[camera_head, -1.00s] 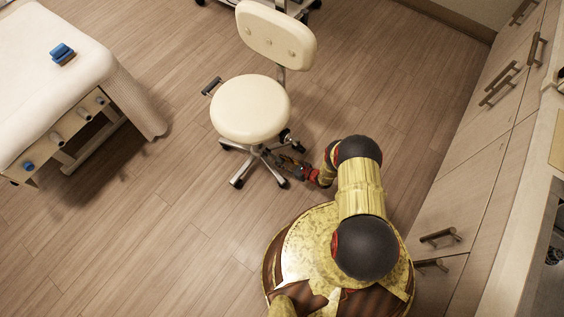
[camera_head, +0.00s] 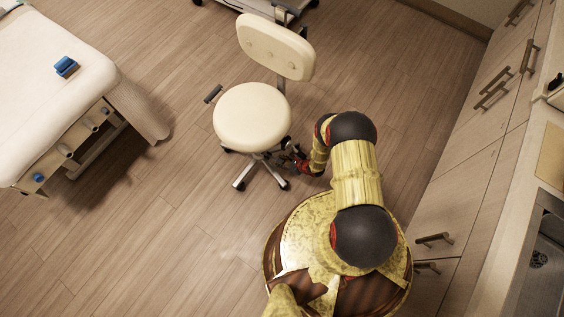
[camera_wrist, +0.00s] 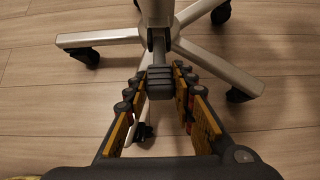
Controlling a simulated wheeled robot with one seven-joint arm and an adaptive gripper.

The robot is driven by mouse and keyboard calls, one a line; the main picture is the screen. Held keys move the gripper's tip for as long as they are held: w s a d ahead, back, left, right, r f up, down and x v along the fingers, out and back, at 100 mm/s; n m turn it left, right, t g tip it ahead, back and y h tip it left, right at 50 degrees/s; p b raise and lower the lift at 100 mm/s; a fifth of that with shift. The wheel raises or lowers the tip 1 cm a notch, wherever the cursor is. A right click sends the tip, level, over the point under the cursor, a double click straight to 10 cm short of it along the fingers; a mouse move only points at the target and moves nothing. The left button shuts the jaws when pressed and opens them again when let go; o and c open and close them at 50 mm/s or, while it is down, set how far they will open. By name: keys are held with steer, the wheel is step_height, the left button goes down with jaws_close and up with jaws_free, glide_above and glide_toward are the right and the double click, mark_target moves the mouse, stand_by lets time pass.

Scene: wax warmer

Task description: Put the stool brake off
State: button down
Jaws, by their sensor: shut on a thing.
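The cream stool has a round seat (camera_head: 252,112), a backrest (camera_head: 276,46) and a metal base on casters, with a side lever (camera_head: 213,94) under the seat's left edge. In the wrist view, its column (camera_wrist: 157,14) and star base (camera_wrist: 215,62) are close ahead. A dark grey ribbed pedal (camera_wrist: 160,82) stands out from the base toward me. My gripper (camera_wrist: 159,80) is shut on this pedal, one finger on each side. In the head view, my gripper (camera_head: 290,160) is low at the base's right side, partly hidden by the seat and my arm.
A white bed (camera_head: 40,90) with a blue object (camera_head: 66,67) on it stands at the left. Cabinets with handles (camera_head: 434,240) run along the right. A wheeled stand (camera_head: 268,8) is behind the stool. The wooden floor at the lower left is clear.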

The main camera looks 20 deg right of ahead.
steer(key=c, duration=1.5)
jaws_free()
steer(key=shift+s+d+r, duration=0.15)
steer(key=shift+r, duration=0.1)
steer(key=shift+v, duration=1.05)
steer(key=s+d, duration=0.2)
steer(key=s, duration=0.1)
steer(key=s+d, duration=0.2)
steer(key=s, duration=0.1)
steer(key=s+d, duration=0.3)
steer(key=s, duration=0.1)
